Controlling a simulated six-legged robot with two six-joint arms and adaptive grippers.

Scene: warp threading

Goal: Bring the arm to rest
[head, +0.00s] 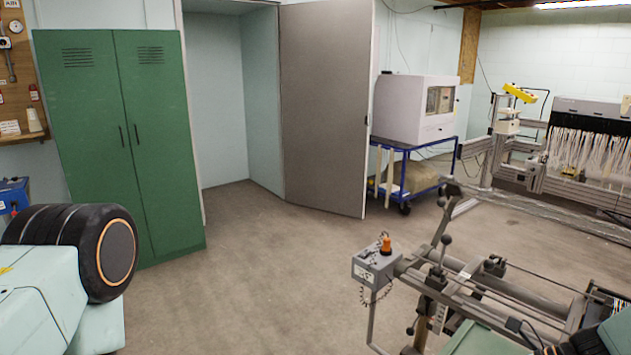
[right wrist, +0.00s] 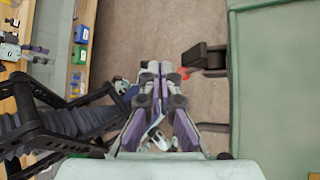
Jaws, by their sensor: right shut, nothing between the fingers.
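My right gripper (right wrist: 154,68) shows in the right wrist view. Its two grey and purple fingers meet at the tips, with nothing between them. It points away from the camera over bare brown floor (right wrist: 168,32). Neither gripper shows in the head view, and my left gripper is in no view.
In the head view, a green locker (head: 120,145) stands left of an open grey door (head: 325,110). A blue trolley (head: 408,146) carries a white machine (head: 410,108). A metal frame with levers (head: 470,290) fills the lower right. The middle floor (head: 255,260) is clear.

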